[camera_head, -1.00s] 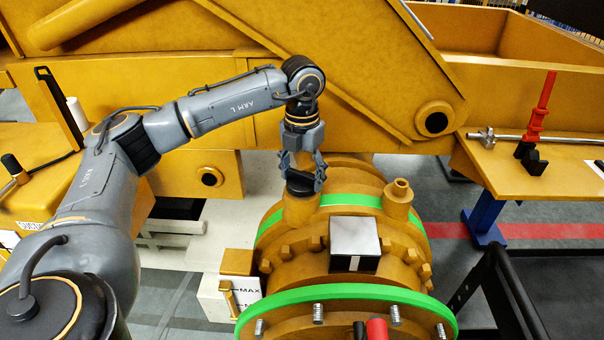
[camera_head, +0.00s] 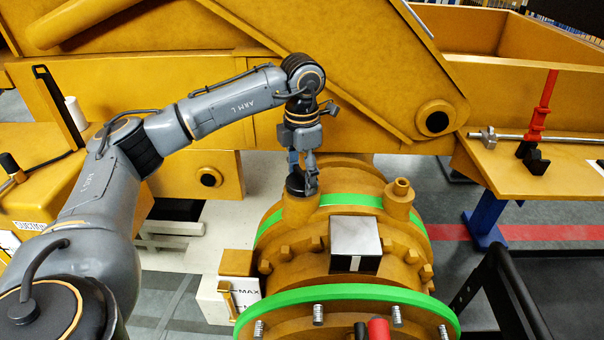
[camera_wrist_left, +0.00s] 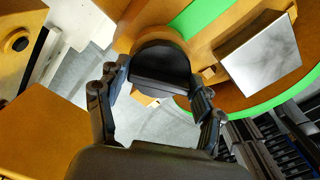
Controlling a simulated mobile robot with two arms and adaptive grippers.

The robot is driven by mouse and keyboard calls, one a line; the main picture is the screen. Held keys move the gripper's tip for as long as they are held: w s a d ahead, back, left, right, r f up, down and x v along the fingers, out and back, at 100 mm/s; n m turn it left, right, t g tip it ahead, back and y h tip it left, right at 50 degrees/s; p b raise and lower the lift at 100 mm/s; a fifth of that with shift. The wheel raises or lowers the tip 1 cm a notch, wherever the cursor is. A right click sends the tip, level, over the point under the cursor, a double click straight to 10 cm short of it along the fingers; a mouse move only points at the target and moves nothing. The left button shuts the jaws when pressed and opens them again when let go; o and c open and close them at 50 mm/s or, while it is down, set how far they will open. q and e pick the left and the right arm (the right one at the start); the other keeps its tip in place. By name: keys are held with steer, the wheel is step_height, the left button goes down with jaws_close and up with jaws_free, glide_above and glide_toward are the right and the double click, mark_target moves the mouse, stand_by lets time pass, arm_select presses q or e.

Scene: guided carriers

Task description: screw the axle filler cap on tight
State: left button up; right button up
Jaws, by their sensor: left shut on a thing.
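The black filler cap (camera_head: 296,184) sits on top of the left filler neck (camera_head: 299,208) of the yellow axle housing (camera_head: 330,275). My left gripper (camera_head: 302,182) points down over the neck and is shut on the cap. In the left wrist view the cap (camera_wrist_left: 160,66) shows as a dark disc between the fingers, over the yellow neck. The cap's underside and thread are hidden, so I cannot tell how tightly it sits. My right gripper does not show.
A second yellow neck (camera_head: 400,195) stands to the right on the housing. A silver-topped block (camera_head: 355,240) sits between green bands. A white box marked MAX (camera_head: 222,300) is at the left. Yellow machine beams rise close behind my arm. A red stand (camera_head: 541,110) is on the right ledge.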

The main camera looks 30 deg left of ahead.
arm_select(q)
steer(key=m, duration=0.3)
steer(key=shift+m, duration=0.3)
steer(key=o, duration=1.3)
step_height(320, 180, up, 12)
steer(key=shift+r, duration=0.1)
